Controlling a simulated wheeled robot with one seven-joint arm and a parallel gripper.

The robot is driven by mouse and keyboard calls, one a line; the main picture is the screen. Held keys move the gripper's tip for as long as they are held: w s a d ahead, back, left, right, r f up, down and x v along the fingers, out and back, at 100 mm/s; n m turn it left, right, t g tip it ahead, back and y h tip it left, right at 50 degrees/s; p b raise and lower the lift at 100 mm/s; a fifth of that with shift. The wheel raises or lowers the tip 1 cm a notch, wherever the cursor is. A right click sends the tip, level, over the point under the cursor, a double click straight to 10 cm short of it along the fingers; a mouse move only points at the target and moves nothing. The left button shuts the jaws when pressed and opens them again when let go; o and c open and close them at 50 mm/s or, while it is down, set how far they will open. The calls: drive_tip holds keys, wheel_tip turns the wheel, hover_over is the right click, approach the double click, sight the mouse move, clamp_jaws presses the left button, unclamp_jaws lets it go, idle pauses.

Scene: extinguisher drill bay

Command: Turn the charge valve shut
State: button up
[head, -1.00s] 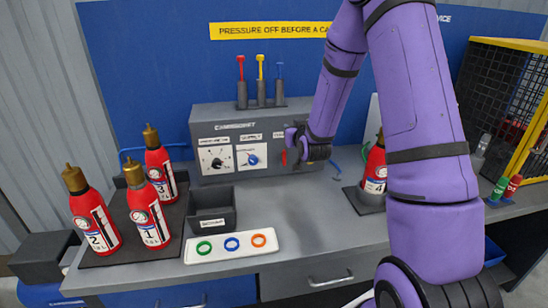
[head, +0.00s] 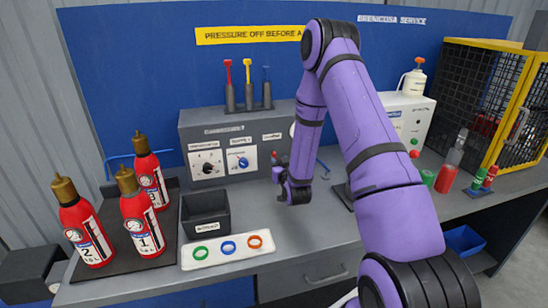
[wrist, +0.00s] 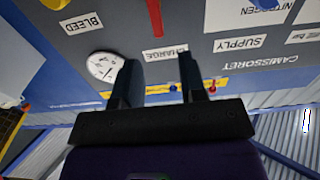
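The charge valve's red lever (head: 274,157) is on the right part of the grey panel's front (head: 190,128), partly hidden by my arm. In the wrist view, which is upside down, the red lever (wrist: 155,14) stands in line with the CHARGE label (wrist: 165,54) and runs straight away from it. Its far end is cut off by the picture edge. My gripper (head: 283,186) is in front of the panel, below the lever and apart from it. In the wrist view my gripper (wrist: 160,66) has its two fingers spread, with nothing between them.
A round gauge (wrist: 104,66) is beside the CHARGE label. Red extinguishers (head: 143,222) stand on a dark mat at left. A dark bin (head: 205,213) and a white tray with coloured rings (head: 200,263) are in front of the panel. A yellow-framed cage (head: 500,100) is at right.

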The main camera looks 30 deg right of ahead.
drive_tip(key=x, duration=0.2)
drive_tip(key=f+x, duration=0.1)
drive_tip(key=x, duration=0.4)
drive_tip(key=shift+w+d+f, duration=0.1)
drive_tip(key=shift+w+f, duration=0.15)
drive_tip(key=shift+f, duration=0.15)
clamp_jaws()
